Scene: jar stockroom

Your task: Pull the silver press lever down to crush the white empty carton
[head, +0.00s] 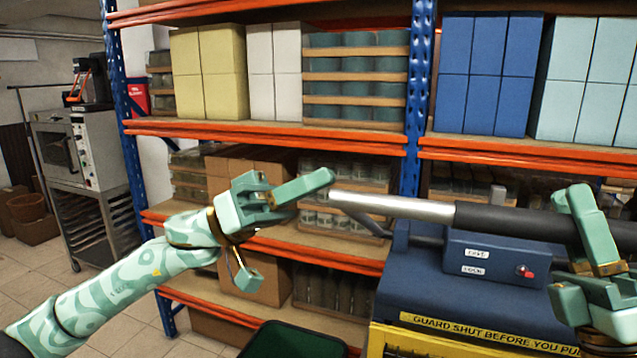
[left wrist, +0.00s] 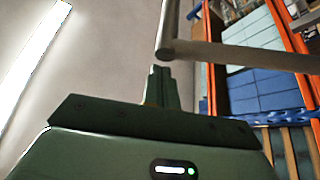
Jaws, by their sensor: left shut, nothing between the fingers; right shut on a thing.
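The press lever (head: 395,206) is a silver bar with a black grip (head: 515,222), lying nearly level above the blue press (head: 440,290). My right gripper (head: 590,235) is shut on the black grip at the right edge. My left gripper (head: 325,180) is shut and empty, with its fingertips just beyond the bar's left end; contact cannot be told. In the left wrist view, the bar (left wrist: 240,55) crosses above the shut fingers (left wrist: 160,88). The white empty carton to be crushed cannot be made out; the press's inside is hidden.
An orange-and-blue shelf rack (head: 270,128) with boxes and jars stands close behind the lever. A yellow guard (head: 440,345) with a warning strip is on the press front. A dark green bin (head: 290,340) is below, left of the press. Open floor lies at left.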

